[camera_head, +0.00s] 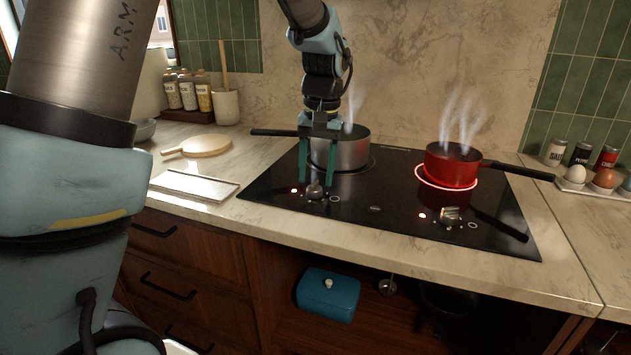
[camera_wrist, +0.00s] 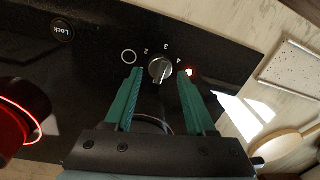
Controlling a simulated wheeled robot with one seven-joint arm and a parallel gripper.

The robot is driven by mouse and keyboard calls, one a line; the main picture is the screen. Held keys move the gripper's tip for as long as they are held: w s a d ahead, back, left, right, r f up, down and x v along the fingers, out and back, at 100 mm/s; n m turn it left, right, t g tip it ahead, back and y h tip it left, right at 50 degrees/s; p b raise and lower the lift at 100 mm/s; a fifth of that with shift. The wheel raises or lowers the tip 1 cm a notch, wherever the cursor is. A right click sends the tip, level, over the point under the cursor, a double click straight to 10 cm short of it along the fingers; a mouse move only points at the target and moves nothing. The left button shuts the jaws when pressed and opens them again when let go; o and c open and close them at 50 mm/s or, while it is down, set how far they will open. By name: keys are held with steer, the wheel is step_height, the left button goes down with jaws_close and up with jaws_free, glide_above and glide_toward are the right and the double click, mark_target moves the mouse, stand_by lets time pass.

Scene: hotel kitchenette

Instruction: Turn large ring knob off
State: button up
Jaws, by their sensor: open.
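The cooktop (camera_head: 375,209) has two silver knobs on its front strip. The left knob (camera_head: 314,191) lies below my gripper (camera_head: 317,184), which points down over it. In the wrist view this knob (camera_wrist: 160,70) sits between the two green fingertips (camera_wrist: 159,76), with the numbers 2, 3 and 4 around it and a ring mark beside it. The fingers are apart and show no clear contact with it. A red light (camera_wrist: 190,72) glows beside this knob. The right knob (camera_head: 449,215) also has a lit red light. Which knob is the large ring's is not clear.
A steaming steel pot (camera_head: 341,153) stands behind my gripper, its handle pointing left. A steaming red pot (camera_head: 452,166) stands on a glowing ring at right, its handle pointing right. A white tray (camera_head: 194,184) and round wooden board (camera_head: 205,146) lie left of the cooktop.

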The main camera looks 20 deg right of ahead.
mark_target(319, 188)
step_height(319, 188, up, 8)
steer(key=shift+s+d+r+b, duration=0.2)
steer(key=shift+d+r+b, duration=0.05)
steer(key=shift+b, duration=0.15)
steer(key=w+a+f, duration=0.1)
steer(key=a+f, duration=0.1)
steer(key=a, duration=0.3)
steer(key=w+a+f+n, duration=0.1)
steer(key=a+f, duration=0.1)
steer(key=a, duration=0.2)
steer(key=w+a+f+n, duration=0.1)
steer(key=a+f, duration=0.1)
steer(key=a, duration=0.3)
steer(key=shift+a+h, duration=0.3)
steer(key=s+a+f+n, duration=0.1)
steer(key=s+a+f, duration=0.2)
steer(key=a, duration=0.5)
steer(key=s+a+f+n+t, duration=0.1)
steer(key=s+a+f+n, duration=0.1)
steer(key=a, duration=0.6)
step_height(319, 188, down, 2)
steer(key=shift+s+a+f, duration=0.1)
steer(key=shift+s+a, duration=0.3)
steer(key=shift+s, duration=0.5)
